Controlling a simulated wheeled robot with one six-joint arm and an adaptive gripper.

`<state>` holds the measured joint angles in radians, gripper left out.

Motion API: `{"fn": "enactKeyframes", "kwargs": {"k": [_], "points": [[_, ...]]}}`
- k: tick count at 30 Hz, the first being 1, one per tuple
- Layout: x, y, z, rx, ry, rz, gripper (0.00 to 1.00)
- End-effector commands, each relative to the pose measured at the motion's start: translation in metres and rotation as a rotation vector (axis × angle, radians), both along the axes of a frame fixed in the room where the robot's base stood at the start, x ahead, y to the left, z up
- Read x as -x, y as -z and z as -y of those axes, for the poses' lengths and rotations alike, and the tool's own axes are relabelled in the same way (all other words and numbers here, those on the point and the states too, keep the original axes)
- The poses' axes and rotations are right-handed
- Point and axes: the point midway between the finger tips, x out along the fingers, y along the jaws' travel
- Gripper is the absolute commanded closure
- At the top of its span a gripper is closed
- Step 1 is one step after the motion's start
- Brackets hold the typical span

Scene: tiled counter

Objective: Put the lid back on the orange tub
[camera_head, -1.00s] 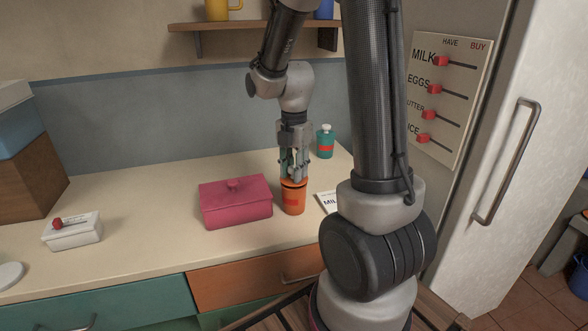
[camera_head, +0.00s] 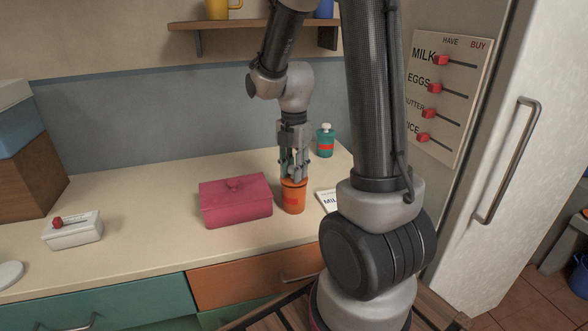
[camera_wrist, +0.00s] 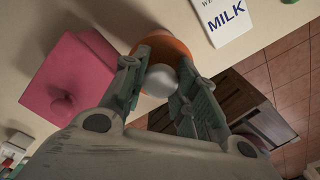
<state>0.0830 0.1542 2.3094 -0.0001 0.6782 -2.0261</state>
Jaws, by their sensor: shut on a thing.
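The orange tub (camera_head: 294,200) stands upright on the counter, right of the pink box. Its orange lid (camera_head: 293,183) is at the tub's top, level as far as I can tell, with no clear gap between them. My gripper (camera_head: 294,174) points down from above and is shut on the lid. In the wrist view, a pale round knob (camera_wrist: 160,80) sits between the fingertips, with orange (camera_wrist: 168,47) showing behind it. The fingers hide part of the lid, so I cannot see the whole seam.
A pink lidded box (camera_head: 236,207) stands close to the tub's left. A MILK card (camera_head: 328,200) lies to its right, and a teal bottle (camera_head: 325,142) stands behind. A white box (camera_head: 72,231) is at the far left. Bare counter lies between the two boxes.

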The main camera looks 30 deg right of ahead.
Motion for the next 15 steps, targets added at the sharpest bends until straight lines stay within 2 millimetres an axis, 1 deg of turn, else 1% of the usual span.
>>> {"fn": "enactKeyframes", "kwargs": {"k": [4,5,6,8,9,15], "points": [[0.0,-0.0001,0.0,0.0,0.0,0.0,0.84],[0.0,-0.0001,0.0,0.0,0.0,0.0,0.66],[0.0,-0.0001,0.0,0.0,0.0,0.0,0.59],[0.0,-0.0001,0.0,0.0,0.0,0.0,0.48],[0.0,-0.0001,0.0,0.0,0.0,0.0,0.46],[0.0,-0.0001,0.0,0.0,0.0,0.0,0.46]]}}
